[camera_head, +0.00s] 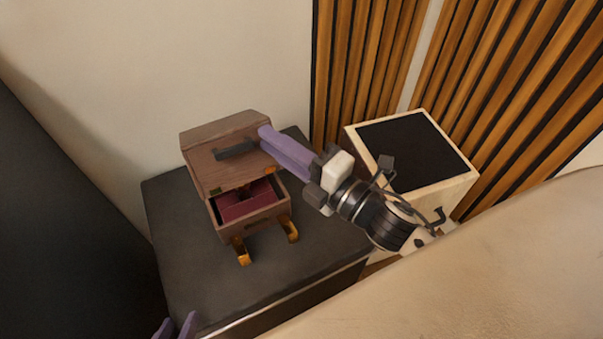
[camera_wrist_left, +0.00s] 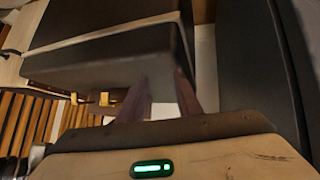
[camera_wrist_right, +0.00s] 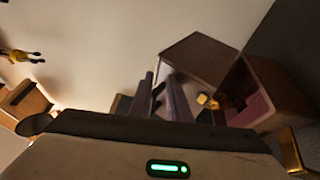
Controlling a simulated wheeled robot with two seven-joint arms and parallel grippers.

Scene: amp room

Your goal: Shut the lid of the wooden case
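The wooden case (camera_head: 252,226) stands on a dark box in the head view. Its brown lid (camera_head: 207,170) is raised and tilted, with a dark handle (camera_head: 236,150) on its face. The dark red interior shows below the lid. My right gripper (camera_head: 266,134) has its purple fingertips at the right end of the handle, by the lid's edge; contact is unclear. In the right wrist view its fingers stand apart, with the lid (camera_wrist_right: 203,57) just beyond and the case body (camera_wrist_right: 286,82) to the right. My left gripper (camera_head: 177,328) is open and empty at the bottom edge, away from the case.
The dark box (camera_head: 300,262) under the case has free room in front. A pale cabinet with a black top (camera_head: 415,150) stands to the right, behind my right arm. A wall and wooden slats (camera_head: 365,60) are behind. A large dark object (camera_head: 70,240) fills the left.

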